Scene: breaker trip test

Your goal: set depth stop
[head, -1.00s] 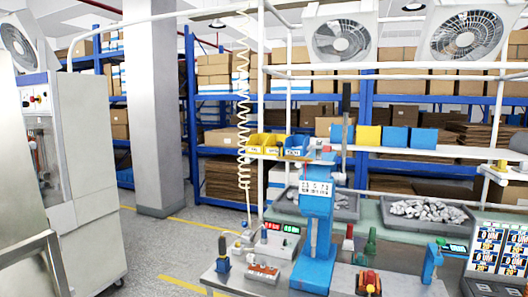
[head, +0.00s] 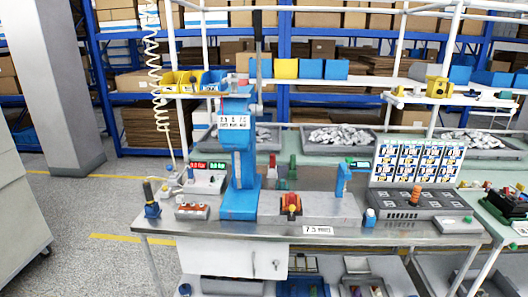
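A blue press stand (head: 239,150) with a dark lever and a white label stands on the metal workbench (head: 330,228), left of its middle. I cannot make out which part of it is the depth stop. A red and yellow piece (head: 291,206) sits on the bench plate right of the press. A small box with red and green displays (head: 207,178) stands left of the press. Neither of my grippers shows in the head view.
A panel of display cards (head: 412,163) stands behind a dark tray at the bench's right. A low box with orange knobs (head: 192,211) and a dark-handled blue tool (head: 151,202) are at the left. Grey parts trays (head: 335,138) stand behind. Floor on the left is clear.

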